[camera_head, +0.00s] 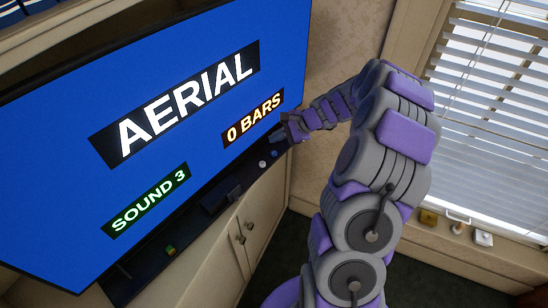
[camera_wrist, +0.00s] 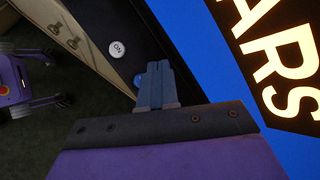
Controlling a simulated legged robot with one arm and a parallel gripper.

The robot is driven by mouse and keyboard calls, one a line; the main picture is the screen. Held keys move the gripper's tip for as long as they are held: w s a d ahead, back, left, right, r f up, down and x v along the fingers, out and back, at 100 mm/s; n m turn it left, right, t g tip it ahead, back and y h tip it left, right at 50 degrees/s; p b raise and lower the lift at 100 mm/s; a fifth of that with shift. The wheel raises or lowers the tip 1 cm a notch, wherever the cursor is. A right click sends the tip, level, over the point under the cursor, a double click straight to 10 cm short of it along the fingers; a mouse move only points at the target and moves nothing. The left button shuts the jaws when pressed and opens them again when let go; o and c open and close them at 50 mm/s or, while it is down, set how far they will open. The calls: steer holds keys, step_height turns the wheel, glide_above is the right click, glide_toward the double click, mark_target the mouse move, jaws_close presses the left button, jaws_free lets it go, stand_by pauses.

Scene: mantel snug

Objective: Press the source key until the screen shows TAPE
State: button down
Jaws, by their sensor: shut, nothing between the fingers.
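The large screen (camera_head: 60,120) shows AERIAL, 0 BARS and SOUND 3 on blue; part of BARS shows in the wrist view (camera_wrist: 270,70). On the dark ledge below it, a round white key (camera_wrist: 118,50) reads ON. A blue key (camera_wrist: 138,80) lies beside it, partly hidden by my fingers, and I cannot read a label on it. In the head view, a small pale key (camera_head: 262,165) shows near the ledge's right end. My gripper (camera_wrist: 158,66) is shut and empty, its tips over or beside the blue key; I cannot tell whether they touch it.
A dark box (camera_head: 220,195) and a small coloured block (camera_head: 171,250) stand farther left on the ledge. A pale cabinet (camera_head: 215,265) with knobs is below. A window with blinds (camera_head: 490,120) is at right, with small items on its sill (camera_head: 440,235).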

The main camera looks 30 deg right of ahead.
mark_target(276, 154)
steer(key=shift+f+b, duration=0.45)
steer(key=shift+f, duration=1.4)
stand_by(0.6)
steer(key=shift+s+a+f, duration=0.1)
steer(key=shift+f, duration=0.25)
steer(key=shift+f, duration=0.4)
stand_by(0.6)
steer(key=shift+r, duration=0.1)
steer(key=shift+r+p, duration=0.75)
steer(key=shift+r, duration=0.15)
steer(key=shift+r+p, duration=1.9)
steer(key=shift+r, duration=0.45)
